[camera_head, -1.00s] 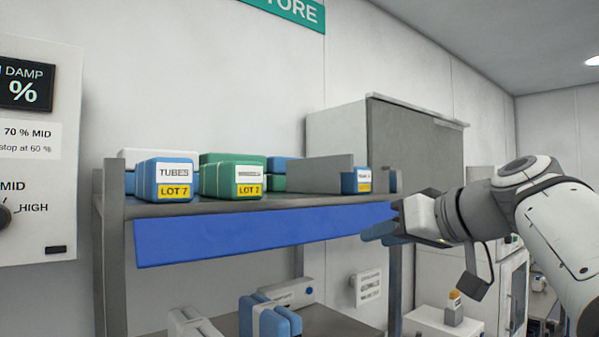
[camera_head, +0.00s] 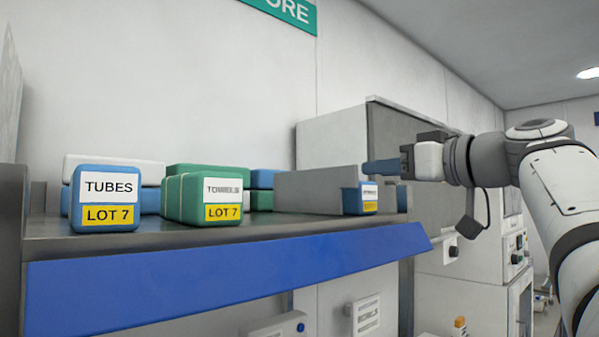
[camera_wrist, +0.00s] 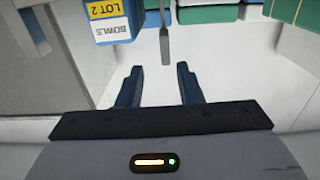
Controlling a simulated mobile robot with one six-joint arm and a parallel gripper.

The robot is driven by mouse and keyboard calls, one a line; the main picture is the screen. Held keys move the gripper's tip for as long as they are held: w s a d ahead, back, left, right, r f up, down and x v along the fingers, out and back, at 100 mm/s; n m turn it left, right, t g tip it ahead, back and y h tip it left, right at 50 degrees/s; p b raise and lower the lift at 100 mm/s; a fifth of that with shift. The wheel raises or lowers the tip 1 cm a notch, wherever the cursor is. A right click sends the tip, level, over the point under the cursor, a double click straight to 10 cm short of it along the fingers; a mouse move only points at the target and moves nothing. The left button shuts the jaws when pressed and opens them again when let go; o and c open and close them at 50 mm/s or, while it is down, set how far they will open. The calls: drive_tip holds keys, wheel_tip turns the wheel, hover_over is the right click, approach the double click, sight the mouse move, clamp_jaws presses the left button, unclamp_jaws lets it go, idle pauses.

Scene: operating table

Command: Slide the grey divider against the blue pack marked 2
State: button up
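The grey divider (camera_head: 318,190) stands upright on the shelf in the head view. In the wrist view it is a thin edge-on plate (camera_wrist: 165,40), its near end in line with the gap between my fingertips. The blue pack (camera_head: 368,199) with a yellow band is beside it; the wrist view shows this pack (camera_wrist: 117,32) labelled BOWLS LOT 2, upside down. A narrow gap separates pack and divider there. My gripper (camera_wrist: 160,69) is open and empty, and no finger contact with the divider shows. In the head view my gripper (camera_head: 372,167) is level with the divider's top.
A blue TUBES pack (camera_head: 105,198) and a green pack (camera_head: 210,193), both LOT 7, stand left on the shelf (camera_head: 260,227). More packs stand behind them. A blue strip (camera_head: 225,275) runs along the shelf front.

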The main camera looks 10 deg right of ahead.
sight(357, 170)
drive_tip(key=p+x, duration=0.1)
drive_tip(key=x, duration=0.2)
drive_tip(key=p+x, duration=0.1)
drive_tip(key=x, duration=0.3)
drive_tip(key=shift+s+a+r, duration=0.1)
drive_tip(key=shift+s+a, duration=0.15)
drive_tip(key=shift+a, duration=0.05)
drive_tip(key=shift+w+a, duration=0.1)
drive_tip(key=shift+w, duration=0.2)
drive_tip(key=shift+s, duration=0.1)
drive_tip(key=shift+c, duration=0.4)
clamp_jaws()
